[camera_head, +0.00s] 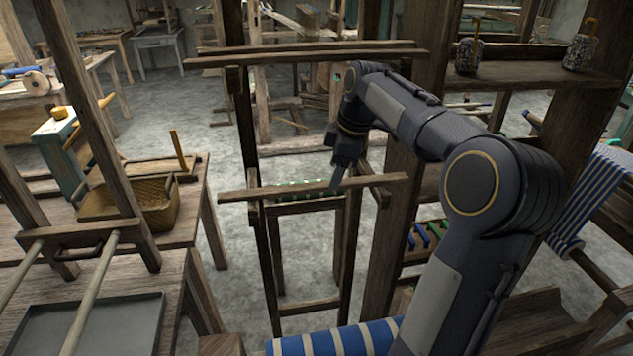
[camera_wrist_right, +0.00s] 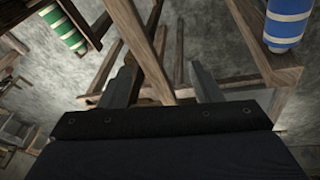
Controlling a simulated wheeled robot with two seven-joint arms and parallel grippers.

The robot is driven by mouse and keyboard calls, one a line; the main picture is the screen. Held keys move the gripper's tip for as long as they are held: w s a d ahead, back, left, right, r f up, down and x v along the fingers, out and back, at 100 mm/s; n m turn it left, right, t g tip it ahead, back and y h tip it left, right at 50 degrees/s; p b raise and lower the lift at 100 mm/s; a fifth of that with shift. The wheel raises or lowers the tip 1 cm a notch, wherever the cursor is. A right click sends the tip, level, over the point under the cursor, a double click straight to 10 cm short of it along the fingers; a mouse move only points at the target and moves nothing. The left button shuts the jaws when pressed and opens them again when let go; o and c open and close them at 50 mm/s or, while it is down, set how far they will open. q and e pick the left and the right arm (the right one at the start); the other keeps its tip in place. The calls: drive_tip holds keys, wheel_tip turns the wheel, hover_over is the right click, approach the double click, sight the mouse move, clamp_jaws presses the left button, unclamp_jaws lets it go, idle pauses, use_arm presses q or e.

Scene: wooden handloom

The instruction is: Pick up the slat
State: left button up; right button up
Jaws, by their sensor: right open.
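A long wooden slat (camera_head: 262,192) lies level across the small loom frame in the middle of the head view. My right gripper (camera_head: 337,184) points down at this slat, near its right half. In the right wrist view, the two fingers of the right gripper (camera_wrist_right: 163,68) are apart with nothing held. A wooden bar (camera_wrist_right: 140,45) runs diagonally through the gap in that view; I cannot tell whether it is the same slat or how far off it is. My left gripper does not show.
Two more long bars (camera_head: 225,60) cross higher up, behind my right arm. Upright posts (camera_head: 405,200) stand close to that arm. A blue-striped cloth roll (camera_head: 330,341) is at the bottom. A wicker basket (camera_head: 160,208) sits on the left table.

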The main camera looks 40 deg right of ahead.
sight(317, 185)
drive_tip(key=shift+w+a+f+p, duration=0.15)
drive_tip(key=shift+w+a+f, duration=0.1)
drive_tip(key=shift+w+f, duration=0.5)
drive_tip(key=shift+w+a+f+p, duration=0.1)
drive_tip(key=shift+w+a+f, duration=0.1)
drive_tip(key=shift+w+f, duration=0.6)
drive_tip(key=shift+w+a+f+p, duration=0.15)
drive_tip(key=shift+w+a+f, duration=0.1)
drive_tip(key=shift+w+f, duration=0.5)
drive_tip(key=shift+s+f, duration=0.1)
drive_tip(key=shift+s, duration=0.1)
drive_tip(key=c, duration=1.2)
